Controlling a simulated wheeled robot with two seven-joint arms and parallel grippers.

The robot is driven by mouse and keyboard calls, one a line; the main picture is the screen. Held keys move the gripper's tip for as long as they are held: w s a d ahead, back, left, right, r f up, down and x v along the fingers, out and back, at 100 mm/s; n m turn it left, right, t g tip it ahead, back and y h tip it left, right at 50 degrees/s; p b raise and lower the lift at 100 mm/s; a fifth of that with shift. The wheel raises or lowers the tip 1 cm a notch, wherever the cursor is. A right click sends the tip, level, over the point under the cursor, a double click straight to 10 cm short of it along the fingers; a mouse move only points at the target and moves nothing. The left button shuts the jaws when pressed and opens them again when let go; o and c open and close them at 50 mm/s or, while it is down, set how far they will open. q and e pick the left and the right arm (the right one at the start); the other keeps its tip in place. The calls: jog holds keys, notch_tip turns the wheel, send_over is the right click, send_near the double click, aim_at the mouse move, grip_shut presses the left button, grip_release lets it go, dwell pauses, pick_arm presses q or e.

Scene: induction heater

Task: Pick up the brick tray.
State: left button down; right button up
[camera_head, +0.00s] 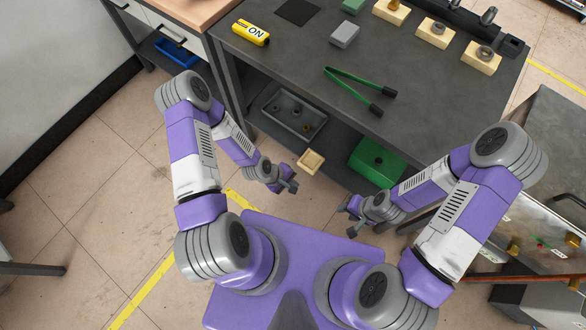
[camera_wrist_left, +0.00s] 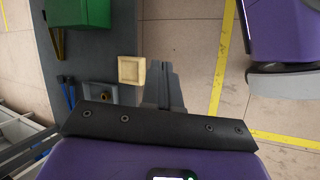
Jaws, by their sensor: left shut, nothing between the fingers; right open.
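The brick tray appears to be the small square beige tray (camera_head: 311,161) with a raised rim, at the front edge of the lower shelf. In the left wrist view the tray (camera_wrist_left: 131,70) slightly overlaps the shelf's edge line. My left gripper (camera_head: 290,183) is shut and empty, just in front of the tray in the head view. In the left wrist view its fingers (camera_wrist_left: 161,78) are just right of the tray; contact cannot be told. My right gripper (camera_head: 346,210) is open and empty, further right and in front of the shelf.
On the lower shelf (camera_head: 340,148) are a grey bin (camera_head: 293,115) with small parts and a green box (camera_head: 376,162). The tabletop (camera_head: 405,75) above holds green-handled tongs (camera_head: 352,88), a yellow ON block (camera_head: 251,33) and several beige blocks with metal pieces. Open floor lies left.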

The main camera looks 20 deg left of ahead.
pick_arm(q)
jog(key=w+a+f+n+t+b, duration=0.3)
jog(key=w+a+f+n, duration=0.1)
jog(key=f+n, duration=0.55)
jog(key=n+t+b, duration=0.2)
jog(key=n+b, duration=0.5)
jog(key=n, duration=0.1)
send_near(301, 166)
jog(key=shift+x, duration=2.8)
pick_arm(e)
notch_tip(301, 166, down, 10)
jog(key=shift+f, duration=0.25)
pick_arm(q)
jog(key=shift+d+r, duration=0.1)
pick_arm(e)
jog(key=shift+w, duration=0.1)
